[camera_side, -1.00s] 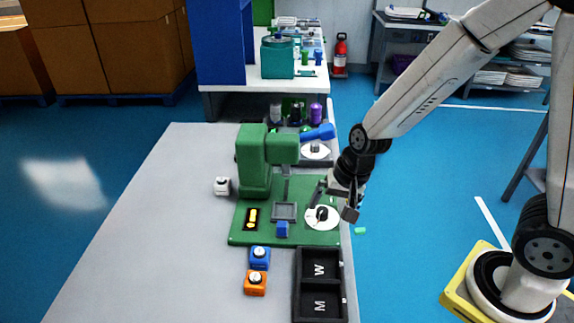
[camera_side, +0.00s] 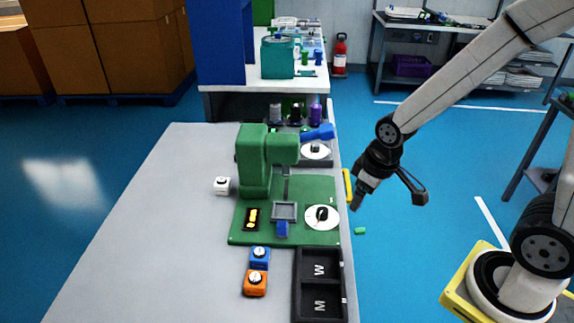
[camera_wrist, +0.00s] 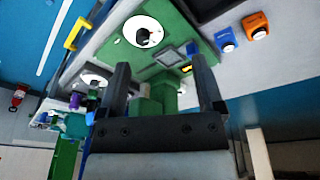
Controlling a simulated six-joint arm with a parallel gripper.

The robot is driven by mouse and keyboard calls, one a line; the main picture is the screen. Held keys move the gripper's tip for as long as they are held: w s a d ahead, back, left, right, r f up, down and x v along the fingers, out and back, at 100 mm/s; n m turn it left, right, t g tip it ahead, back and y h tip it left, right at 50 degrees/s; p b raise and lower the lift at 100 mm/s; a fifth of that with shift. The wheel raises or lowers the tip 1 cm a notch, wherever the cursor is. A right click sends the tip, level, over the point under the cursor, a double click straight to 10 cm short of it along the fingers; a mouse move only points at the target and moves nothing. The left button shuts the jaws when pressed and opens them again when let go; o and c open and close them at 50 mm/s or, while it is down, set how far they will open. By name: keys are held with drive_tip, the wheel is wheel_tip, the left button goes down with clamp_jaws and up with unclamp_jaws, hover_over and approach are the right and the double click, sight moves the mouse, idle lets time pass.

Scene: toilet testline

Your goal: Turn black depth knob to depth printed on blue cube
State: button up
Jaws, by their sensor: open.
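The black depth knob (camera_side: 322,213) sits on a white round dial on the green machine's base plate (camera_side: 240,237). It also shows in the wrist view (camera_wrist: 142,36). The blue cube (camera_side: 282,229) sits at the front edge of the small grey square holder on the plate; its print is too small to read. My gripper (camera_side: 357,203) is off the table's right edge, to the right of the dial and apart from it. In the wrist view its two fingers (camera_wrist: 162,80) are spread with nothing between them.
A blue button box (camera_side: 260,258) and an orange one (camera_side: 256,283) stand in front of the plate. A black two-part tray (camera_side: 320,268) marked W and M lies at front right. A second white dial (camera_side: 316,151) is behind. The table's left side is clear.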

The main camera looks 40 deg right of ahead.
drive_tip(key=w+d+f+n+g, duration=0.15)
drive_tip(key=w+f+n, duration=0.25)
drive_tip(key=w+n, duration=0.4)
drive_tip(key=n, duration=0.7)
hover_over(323, 210)
drive_tip(key=shift+g, duration=0.35)
drive_tip(key=f, duration=0.5)
drive_tip(key=shift+s+a+f, duration=0.1)
drive_tip(key=shift+s+a, duration=0.05)
drive_tip(key=shift+s, duration=0.15)
drive_tip(key=shift+w+f+n, duration=0.35)
drive_tip(key=shift+f+n, duration=0.05)
drive_tip(key=shift+n, duration=0.1)
drive_tip(key=shift+f, duration=0.15)
drive_tip(key=shift+f, duration=3.75)
clamp_jaws()
